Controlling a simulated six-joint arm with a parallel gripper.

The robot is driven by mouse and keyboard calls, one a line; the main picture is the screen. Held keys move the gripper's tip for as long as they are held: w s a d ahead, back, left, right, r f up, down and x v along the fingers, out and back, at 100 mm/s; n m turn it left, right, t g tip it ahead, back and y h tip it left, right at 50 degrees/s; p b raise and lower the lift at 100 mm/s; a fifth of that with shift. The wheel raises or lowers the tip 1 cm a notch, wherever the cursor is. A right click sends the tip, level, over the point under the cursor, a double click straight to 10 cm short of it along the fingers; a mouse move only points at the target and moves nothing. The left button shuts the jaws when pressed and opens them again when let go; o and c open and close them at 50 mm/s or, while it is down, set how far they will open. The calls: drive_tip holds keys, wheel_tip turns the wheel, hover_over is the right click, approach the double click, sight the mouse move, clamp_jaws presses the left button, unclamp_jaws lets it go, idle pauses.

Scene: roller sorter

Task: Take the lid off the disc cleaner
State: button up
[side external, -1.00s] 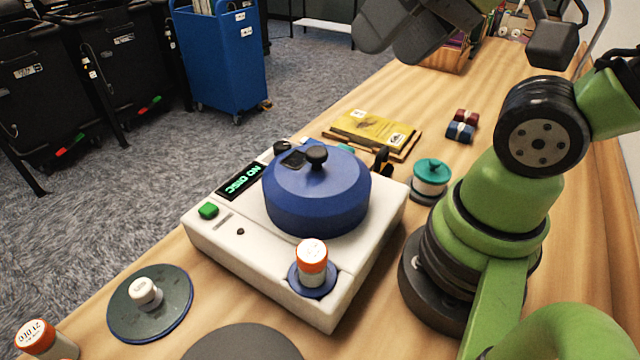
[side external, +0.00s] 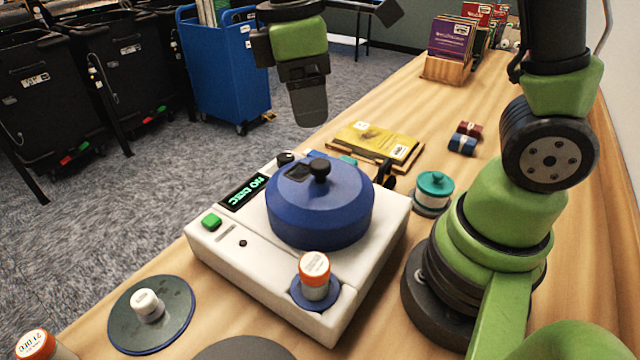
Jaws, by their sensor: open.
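The disc cleaner (side external: 270,285) is a white box on the wooden table, with a green button and a small display reading "NO DISC". Its round blue lid (side external: 318,215) sits on top, with a black knob (side external: 319,170) at the centre.
A yellow book (side external: 375,142) lies behind the cleaner. A dark disc with a white-capped piece (side external: 151,312) and another orange-capped bottle (side external: 36,345) are at front left.

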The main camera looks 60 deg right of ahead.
sight(320, 163)
drive_tip(key=f, duration=0.5)
drive_tip(key=shift+s+d, duration=0.15)
drive_tip(key=shift+d, duration=0.05)
drive_tip(key=shift+s+d+f, duration=0.1)
drive_tip(key=shift+s+f, duration=0.1)
drive_tip(key=shift+f, duration=0.65)
drive_tip(key=shift+s+a+f, duration=0.1)
drive_tip(key=shift+s+f, duration=0.15)
drive_tip(key=shift+f, duration=0.65)
drive_tip(key=shift+s+d+f, duration=0.1)
drive_tip(key=shift+s+f, duration=0.1)
drive_tip(key=shift+f, duration=0.65)
drive_tip(key=shift+c, duration=0.2)
drive_tip(key=c, duration=1)
